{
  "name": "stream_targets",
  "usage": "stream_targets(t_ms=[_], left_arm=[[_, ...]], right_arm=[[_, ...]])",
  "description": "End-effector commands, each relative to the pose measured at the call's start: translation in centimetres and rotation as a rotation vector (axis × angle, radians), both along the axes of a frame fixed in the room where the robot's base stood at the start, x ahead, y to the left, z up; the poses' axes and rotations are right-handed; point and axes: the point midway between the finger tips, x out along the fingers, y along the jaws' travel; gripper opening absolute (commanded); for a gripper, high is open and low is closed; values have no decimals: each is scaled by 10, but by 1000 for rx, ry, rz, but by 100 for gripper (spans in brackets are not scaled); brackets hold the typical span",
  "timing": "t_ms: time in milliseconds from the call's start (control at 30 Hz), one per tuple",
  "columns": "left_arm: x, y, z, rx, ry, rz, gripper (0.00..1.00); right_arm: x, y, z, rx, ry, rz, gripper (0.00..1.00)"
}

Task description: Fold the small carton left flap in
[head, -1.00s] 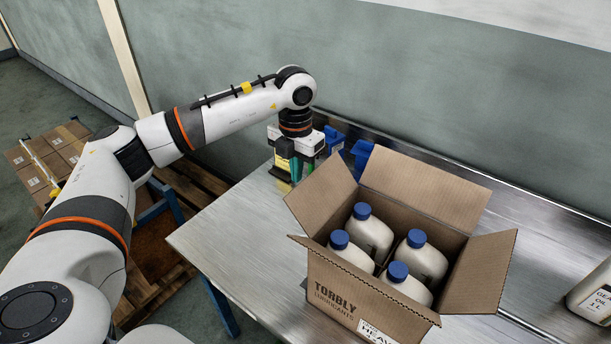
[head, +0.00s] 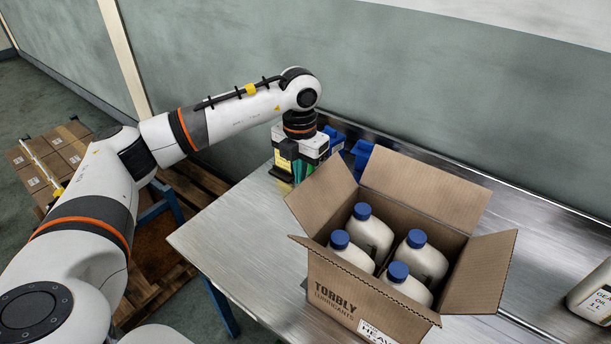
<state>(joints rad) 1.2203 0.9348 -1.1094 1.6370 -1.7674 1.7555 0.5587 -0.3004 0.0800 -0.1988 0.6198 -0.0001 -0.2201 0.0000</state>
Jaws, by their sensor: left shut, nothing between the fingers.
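The small open carton (head: 335,290), brown and marked "TORBLY LUBRICANTS", stands on the metal bench (head: 235,240). Its left flap (head: 322,195) stands up and leans outward to the left. The back flap (head: 425,190) and right flap (head: 480,272) are also open. Several white bottles with blue caps (head: 362,211) stand inside the carton. My left gripper (head: 306,160) points down, just left of and behind the left flap. It is shut and empty; its fingertips are hard to make out. A gap to the flap cannot be judged. My right gripper is out of view.
Yellow and green items (head: 283,162) stand close by my left gripper, with blue bins (head: 361,155) behind the carton. A white oil bottle (head: 592,292) stands at the right edge. The bench left of the carton is clear. A wall runs behind.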

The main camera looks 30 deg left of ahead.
Motion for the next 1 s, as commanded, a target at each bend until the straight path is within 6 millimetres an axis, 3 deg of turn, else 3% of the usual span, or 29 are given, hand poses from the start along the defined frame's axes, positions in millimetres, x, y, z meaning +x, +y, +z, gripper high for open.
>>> stream_targets(t_ms=[1000], left_arm=[[-12,-145,0,-1,-1,-4,0]], right_arm=[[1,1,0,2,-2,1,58]])
